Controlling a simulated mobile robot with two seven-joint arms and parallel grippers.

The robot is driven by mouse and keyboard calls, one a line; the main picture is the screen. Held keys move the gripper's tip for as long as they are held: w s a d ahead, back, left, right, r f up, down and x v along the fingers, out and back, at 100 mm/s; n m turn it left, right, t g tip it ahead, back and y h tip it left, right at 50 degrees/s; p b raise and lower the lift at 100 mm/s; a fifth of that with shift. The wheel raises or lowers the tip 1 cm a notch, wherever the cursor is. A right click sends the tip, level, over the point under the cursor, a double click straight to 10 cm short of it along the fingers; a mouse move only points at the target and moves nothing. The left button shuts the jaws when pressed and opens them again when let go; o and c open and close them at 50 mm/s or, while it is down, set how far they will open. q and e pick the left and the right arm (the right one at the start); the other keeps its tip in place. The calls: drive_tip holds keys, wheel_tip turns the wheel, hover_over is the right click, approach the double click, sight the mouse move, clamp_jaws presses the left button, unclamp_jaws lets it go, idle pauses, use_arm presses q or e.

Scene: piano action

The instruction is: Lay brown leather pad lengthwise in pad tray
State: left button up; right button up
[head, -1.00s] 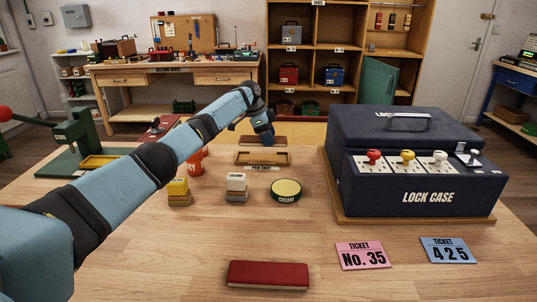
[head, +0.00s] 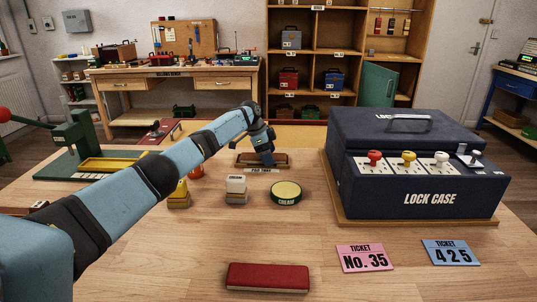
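The pad tray (head: 238,164) is a small wooden tray in the middle of the table, with a label at its front edge. The brown leather pad (head: 251,157) lies along the tray's length, inside its outline; whether it rests on the floor or is slightly above is too small to tell. My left gripper (head: 267,162) points down over the tray, right of its middle, and appears shut on the pad. Its fingertips are small and partly merge with the pad. My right gripper is not in view.
The blue lock case (head: 430,198) stands right of the tray. A red pad (head: 268,277) and two tickets (head: 364,257) lie nearer. A green press (head: 80,140) stands left.

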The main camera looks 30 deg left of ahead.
sight(255, 155)
use_arm(q)
drive_tip(key=shift+a+r, duration=0.1)
drive_tip(key=shift+r, duration=0.25)
drive_tip(key=p+v, duration=0.1)
drive_tip(key=v, duration=0.3)
drive_tip(key=shift+s+a+r, duration=0.1)
drive_tip(key=shift+r, duration=0.25)
drive_tip(key=p+v, duration=0.1)
drive_tip(key=v, duration=0.5)
drive_tip(key=shift+a+r+p, duration=0.2)
drive_tip(key=shift+r+p, duration=0.15)
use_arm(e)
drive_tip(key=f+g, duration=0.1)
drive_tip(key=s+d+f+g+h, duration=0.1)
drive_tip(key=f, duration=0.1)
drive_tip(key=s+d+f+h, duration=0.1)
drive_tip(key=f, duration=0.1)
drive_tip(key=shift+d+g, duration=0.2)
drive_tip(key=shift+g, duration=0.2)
use_arm(q)
drive_tip(key=shift+s, duration=0.1)
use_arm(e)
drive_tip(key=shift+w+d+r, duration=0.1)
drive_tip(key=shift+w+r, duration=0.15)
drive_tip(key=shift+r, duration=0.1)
